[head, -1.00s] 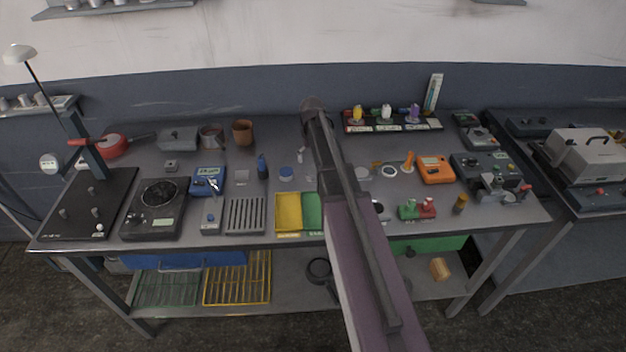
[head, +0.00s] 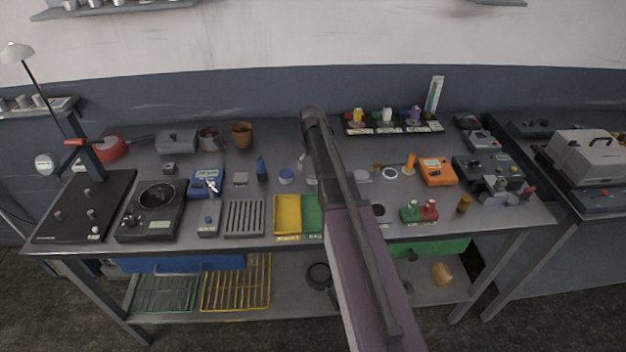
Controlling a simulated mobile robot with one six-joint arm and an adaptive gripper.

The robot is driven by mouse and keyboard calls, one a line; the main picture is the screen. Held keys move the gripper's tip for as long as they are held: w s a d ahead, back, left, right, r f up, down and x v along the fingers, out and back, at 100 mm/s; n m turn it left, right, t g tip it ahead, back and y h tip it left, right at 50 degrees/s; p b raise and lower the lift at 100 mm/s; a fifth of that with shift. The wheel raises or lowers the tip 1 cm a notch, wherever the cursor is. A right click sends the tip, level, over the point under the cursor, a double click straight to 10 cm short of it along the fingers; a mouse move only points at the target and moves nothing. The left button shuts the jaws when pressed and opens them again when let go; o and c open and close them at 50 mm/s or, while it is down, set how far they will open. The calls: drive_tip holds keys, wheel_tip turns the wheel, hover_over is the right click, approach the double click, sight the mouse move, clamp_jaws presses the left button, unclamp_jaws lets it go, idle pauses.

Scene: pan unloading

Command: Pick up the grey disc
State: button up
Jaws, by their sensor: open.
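A small pale grey round piece (head: 361,175) lies on the workbench just right of my arm, and it looks like the grey disc. Its left side is close to the arm's outline. My arm (head: 345,185) crosses the middle of the head view from the bottom edge up to its rounded joint over the bench. My gripper is hidden behind the arm, so its place relative to the disc does not show. A small pale shape (head: 302,163) peeks out at the arm's left edge, too small to identify.
A black scale with a dark round pan (head: 157,195) stands at the left. Yellow (head: 287,215) and green (head: 312,215) trays lie at the front edge, left of the arm. A white ring (head: 390,173) and an orange meter (head: 436,171) stand to the right. The bench's back middle is clear.

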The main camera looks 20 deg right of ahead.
sight(313, 173)
drive_tip(key=shift+f+b, duration=1.65)
drive_tip(key=shift+f, duration=0.3)
drive_tip(key=c, duration=1.2)
